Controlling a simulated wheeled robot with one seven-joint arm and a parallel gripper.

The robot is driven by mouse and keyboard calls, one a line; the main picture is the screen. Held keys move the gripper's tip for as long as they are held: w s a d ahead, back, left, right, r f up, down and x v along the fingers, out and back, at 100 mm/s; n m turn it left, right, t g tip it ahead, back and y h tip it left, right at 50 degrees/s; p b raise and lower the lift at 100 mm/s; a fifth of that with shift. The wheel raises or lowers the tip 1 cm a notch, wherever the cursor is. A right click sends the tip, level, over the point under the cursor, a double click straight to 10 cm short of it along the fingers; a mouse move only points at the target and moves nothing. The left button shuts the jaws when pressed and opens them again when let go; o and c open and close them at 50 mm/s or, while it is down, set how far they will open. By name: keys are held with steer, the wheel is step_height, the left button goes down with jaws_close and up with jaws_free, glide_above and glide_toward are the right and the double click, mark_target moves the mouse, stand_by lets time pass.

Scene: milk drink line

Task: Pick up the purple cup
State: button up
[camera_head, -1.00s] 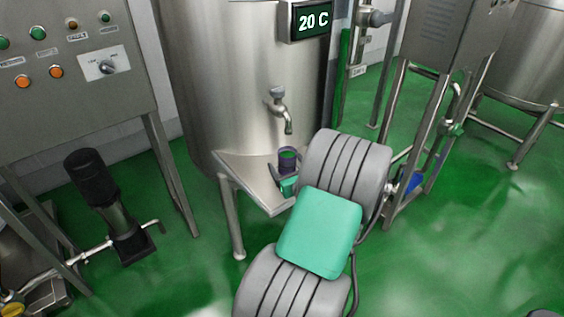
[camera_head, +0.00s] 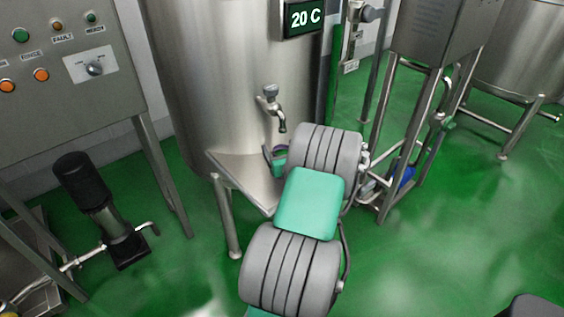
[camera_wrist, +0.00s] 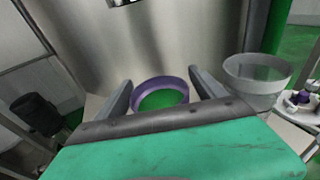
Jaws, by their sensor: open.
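The purple cup (camera_wrist: 159,81) stands upright on the metal shelf under the tap, its round rim seen from above in the wrist view, with green showing inside it. My gripper (camera_wrist: 160,79) is open, with one grey finger on each side of the cup. I cannot tell whether either finger touches it. In the head view only a sliver of the cup's purple rim (camera_head: 282,148) shows beside my gripper (camera_head: 275,158); my own arm hides the rest.
The metal shelf (camera_head: 236,172) juts from a large steel tank (camera_head: 210,80). A tap (camera_head: 272,105) hangs above the shelf. A translucent container (camera_wrist: 254,85) stands close to the right finger in the wrist view. A steel frame (camera_head: 410,140) stands to the right.

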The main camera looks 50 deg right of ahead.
steer(key=shift+c, duration=0.6)
jaws_close()
